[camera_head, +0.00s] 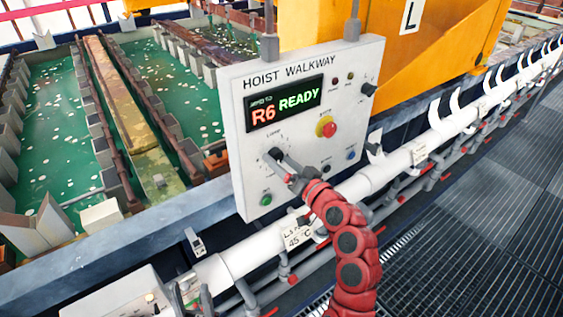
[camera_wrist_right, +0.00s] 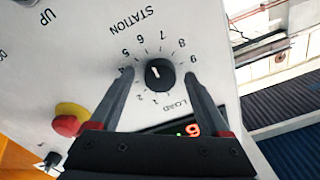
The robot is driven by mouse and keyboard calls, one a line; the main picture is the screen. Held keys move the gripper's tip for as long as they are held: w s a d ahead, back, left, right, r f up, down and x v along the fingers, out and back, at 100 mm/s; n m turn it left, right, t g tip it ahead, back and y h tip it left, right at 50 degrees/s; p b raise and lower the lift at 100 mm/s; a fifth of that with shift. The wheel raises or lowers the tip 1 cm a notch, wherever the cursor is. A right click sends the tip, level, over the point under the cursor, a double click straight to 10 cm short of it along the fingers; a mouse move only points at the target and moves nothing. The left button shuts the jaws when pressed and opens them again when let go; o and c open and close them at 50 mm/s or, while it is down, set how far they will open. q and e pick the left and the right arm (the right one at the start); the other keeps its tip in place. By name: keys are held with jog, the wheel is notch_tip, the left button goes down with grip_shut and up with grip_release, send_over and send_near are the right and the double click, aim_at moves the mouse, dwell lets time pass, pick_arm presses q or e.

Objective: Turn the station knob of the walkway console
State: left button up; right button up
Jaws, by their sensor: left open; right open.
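The walkway console (camera_head: 290,80) is a white panel headed HOIST WALKWAY, its display (camera_head: 284,103) reading "R6 READY". The station knob (camera_wrist_right: 160,75) is black and round, inside a ring of numbers. Its white mark points up and left in the right wrist view, roughly toward 6. In the head view the knob (camera_head: 274,155) is partly covered by a finger. My right gripper (camera_wrist_right: 159,73) is open, one finger on each side of the knob, with visible gaps. The right gripper (camera_head: 287,168) reaches it from the lower right in the head view. My left gripper is not in view.
A red button on a yellow base (camera_head: 326,127) is on the panel to the right. Other controls are a green button (camera_head: 266,200), a blue button (camera_head: 350,154) and a black knob (camera_head: 369,89). A white pipe rail (camera_head: 385,172) runs below. Green tanks (camera_head: 60,130) lie behind.

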jog(key=shift+s+d+f, duration=0.1)
jog(key=shift+s, duration=0.1)
jog(key=p+v, duration=0.1)
jog(key=v, duration=1.6)
